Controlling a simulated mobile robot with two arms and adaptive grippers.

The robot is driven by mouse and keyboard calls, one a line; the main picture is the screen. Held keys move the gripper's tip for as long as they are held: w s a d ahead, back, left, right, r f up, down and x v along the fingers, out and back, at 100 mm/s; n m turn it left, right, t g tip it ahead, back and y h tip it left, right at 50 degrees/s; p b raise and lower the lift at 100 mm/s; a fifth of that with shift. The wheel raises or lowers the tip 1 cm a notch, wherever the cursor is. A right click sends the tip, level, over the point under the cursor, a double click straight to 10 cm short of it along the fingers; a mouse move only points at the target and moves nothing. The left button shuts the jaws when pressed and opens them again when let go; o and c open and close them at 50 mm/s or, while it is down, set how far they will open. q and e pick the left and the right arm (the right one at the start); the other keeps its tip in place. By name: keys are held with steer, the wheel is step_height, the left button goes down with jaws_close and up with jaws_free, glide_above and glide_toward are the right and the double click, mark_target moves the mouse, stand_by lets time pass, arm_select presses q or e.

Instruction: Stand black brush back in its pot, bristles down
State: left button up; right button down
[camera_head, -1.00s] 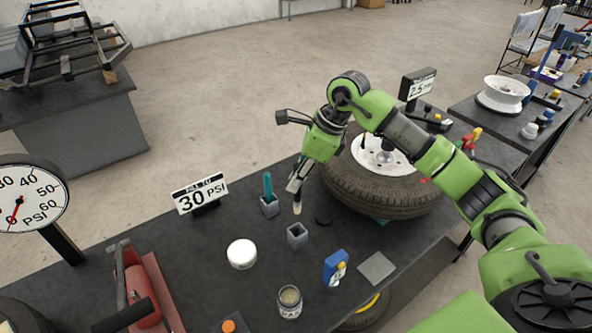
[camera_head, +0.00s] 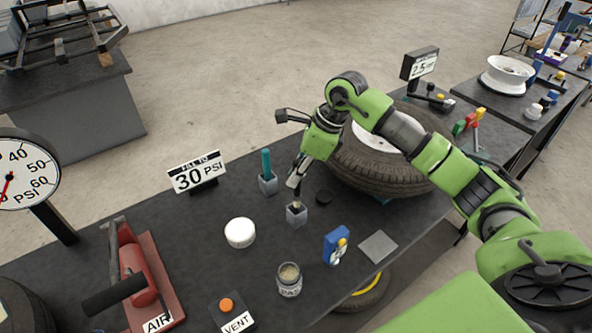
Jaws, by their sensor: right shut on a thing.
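My right gripper (camera_head: 294,181) hangs over the table, pointing down, and is shut on the black brush (camera_head: 297,196). The brush is upright with its bristle end down. Its lower end is at the mouth of a small grey square pot (camera_head: 297,217) and looks to be inside it; how deep I cannot tell. The gripper fingers hide the upper part of the brush. My left gripper is not in view.
A second grey pot (camera_head: 268,186) holding a teal-handled brush (camera_head: 266,163) stands just left. A black disc (camera_head: 323,197), a white round tub (camera_head: 240,232), a glass jar (camera_head: 289,280) and a blue block (camera_head: 336,244) are nearby. A tyre (camera_head: 376,166) lies behind my right arm.

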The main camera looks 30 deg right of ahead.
steer(key=shift+f+b, duration=1.7)
steer(key=shift+f, duration=0.65)
steer(key=c, duration=1.8)
jaws_free()
steer(key=shift+c, duration=0.2)
steer(key=v, duration=1.2)
